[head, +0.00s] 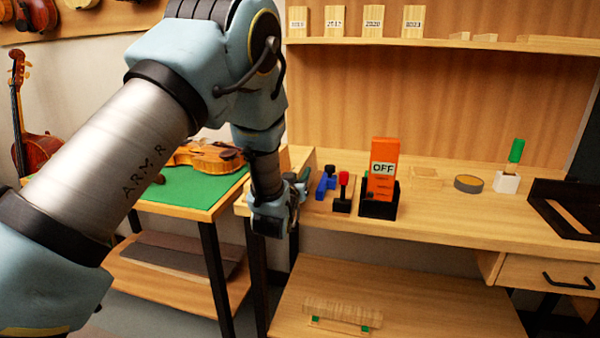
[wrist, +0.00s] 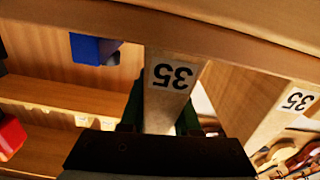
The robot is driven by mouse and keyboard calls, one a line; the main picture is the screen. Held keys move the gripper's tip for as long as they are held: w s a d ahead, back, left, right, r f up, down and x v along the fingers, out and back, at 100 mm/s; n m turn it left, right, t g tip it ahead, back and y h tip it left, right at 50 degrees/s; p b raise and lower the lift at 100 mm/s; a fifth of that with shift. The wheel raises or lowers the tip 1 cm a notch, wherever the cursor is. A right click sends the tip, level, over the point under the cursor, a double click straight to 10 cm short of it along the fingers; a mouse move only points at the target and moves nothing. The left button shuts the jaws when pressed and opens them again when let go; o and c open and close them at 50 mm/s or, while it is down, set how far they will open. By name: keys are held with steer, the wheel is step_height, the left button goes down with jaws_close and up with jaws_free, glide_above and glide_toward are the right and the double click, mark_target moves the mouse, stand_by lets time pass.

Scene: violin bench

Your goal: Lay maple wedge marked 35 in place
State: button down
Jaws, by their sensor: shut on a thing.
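The maple wedge (wrist: 158,112) is a pale wooden piece with a white label reading 35, upside down in the wrist view. My gripper (wrist: 161,122) is shut on it, with a dark green finger on each side. The label end points away from the gripper, close to a broad wooden surface (wrist: 230,32); I cannot tell whether they touch. A second label reading 35 (wrist: 296,98) is on a pale wooden part at the right. In the head view my gripper (head: 272,220) is at the workbench's left end, and the wedge cannot be made out there.
On the workbench (head: 450,220), a blue tool (head: 326,182), a red-knobbed tool (head: 343,190) and an orange block marked OFF (head: 383,165) stand just right of my gripper. A green-topped table (head: 185,197) with a violin (head: 208,156) is at the left. The bench's front middle is clear.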

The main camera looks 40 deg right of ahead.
steer(key=c, duration=0.6)
jaws_free()
steer(key=shift+a, duration=0.1)
steer(key=b+v, duration=0.4)
steer(key=v, duration=0.7)
steer(key=w+a+f+n+y, duration=0.1)
steer(key=w+a+n+y, duration=0.15)
steer(key=w+a, duration=0.4)
steer(key=w+a+f+n+g+y, duration=0.1)
steer(key=w+a+f+y, duration=0.2)
steer(key=a, duration=0.7)
steer(key=w+a+n+y, duration=0.2)
steer(key=w+a+y, duration=0.3)
steer(key=a, duration=0.4)
steer(key=s+a+n+g+y, duration=0.1)
steer(key=s+a+g, duration=0.1)
steer(key=a, duration=0.6)
steer(key=s+a+n+g+y, duration=0.1)
steer(key=s+a+g+y, duration=0.1)
steer(key=s+a, duration=0.3)
steer(key=s+a+n+g+y, duration=0.1)
steer(key=s+a+g, duration=0.2)
steer(key=a, duration=0.8)
steer(key=shift+s+a+f+n, duration=0.15)
steer(key=shift+s+n, duration=0.1)
steer(key=shift+s, duration=0.25)
